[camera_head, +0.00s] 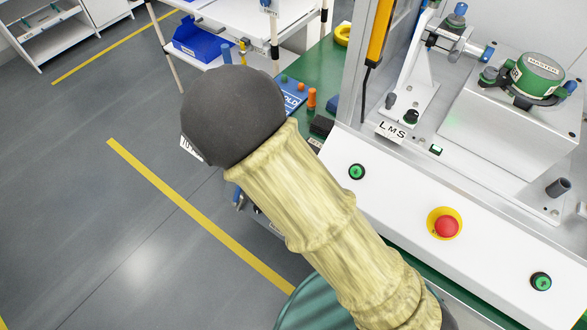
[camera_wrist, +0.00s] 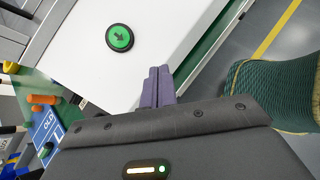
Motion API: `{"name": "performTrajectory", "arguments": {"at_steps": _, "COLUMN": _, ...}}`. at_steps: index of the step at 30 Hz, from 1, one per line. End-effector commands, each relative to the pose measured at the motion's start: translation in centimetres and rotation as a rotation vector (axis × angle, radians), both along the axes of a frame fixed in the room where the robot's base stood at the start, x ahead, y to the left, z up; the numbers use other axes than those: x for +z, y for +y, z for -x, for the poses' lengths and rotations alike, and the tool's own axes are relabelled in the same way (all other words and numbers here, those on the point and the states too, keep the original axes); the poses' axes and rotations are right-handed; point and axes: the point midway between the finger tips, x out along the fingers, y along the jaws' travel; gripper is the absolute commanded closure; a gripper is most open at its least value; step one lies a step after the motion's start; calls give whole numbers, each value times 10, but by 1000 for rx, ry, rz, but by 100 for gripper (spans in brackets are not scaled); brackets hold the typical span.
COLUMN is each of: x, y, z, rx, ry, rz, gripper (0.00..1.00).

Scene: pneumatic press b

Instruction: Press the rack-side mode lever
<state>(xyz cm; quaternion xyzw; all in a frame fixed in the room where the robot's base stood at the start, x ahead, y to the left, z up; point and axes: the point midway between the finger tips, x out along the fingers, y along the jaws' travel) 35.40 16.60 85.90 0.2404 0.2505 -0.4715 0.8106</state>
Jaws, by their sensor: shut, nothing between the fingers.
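A round green control with a black rim and a dark arrow-like mark (camera_wrist: 119,38) sits on the white sloping panel in the wrist view. In the head view, one such green control (camera_head: 357,172) is at the panel's left end, nearer the white rack, and another (camera_head: 541,281) is at its right end. The blue tray close by in the wrist view suggests it shows the left one. No separate lever shape is clear. My gripper (camera_wrist: 160,76) is shut and empty, its purple fingertips over the panel's edge, apart from the green control. My arm hides the gripper in the head view.
A red emergency button on a yellow base (camera_head: 446,226) sits between the two green controls. A press fixture with a green gauge (camera_head: 538,72) stands behind the panel. A blue tray (camera_wrist: 47,135) with orange pieces lies beside the panel. Grey floor is open at left.

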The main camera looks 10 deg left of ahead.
Motion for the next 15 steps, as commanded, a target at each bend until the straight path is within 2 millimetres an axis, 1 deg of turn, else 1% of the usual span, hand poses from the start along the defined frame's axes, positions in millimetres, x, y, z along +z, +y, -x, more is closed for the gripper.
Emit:
{"name": "performTrajectory", "arguments": {"at_steps": 1, "x": -13, "y": 15, "z": 1, "rx": 100, "ry": -7, "rz": 59, "gripper": 100}}
{"name": "performTrajectory", "arguments": {"at_steps": 5, "x": -30, "y": 53, "z": 3, "rx": 349, "ry": -47, "rz": 202, "gripper": 100}}
{"name": "performTrajectory", "arguments": {"at_steps": 9, "x": -46, "y": 99, "z": 11, "rx": 611, "ry": -109, "rz": 344, "gripper": 100}}
{"name": "performTrajectory", "arguments": {"at_steps": 12, "x": -54, "y": 127, "z": 20, "rx": 753, "ry": -151, "rz": 420, "gripper": 100}}
{"name": "performTrajectory", "arguments": {"at_steps": 15, "x": -58, "y": 143, "z": 25, "rx": 835, "ry": -180, "rz": 462, "gripper": 100}}
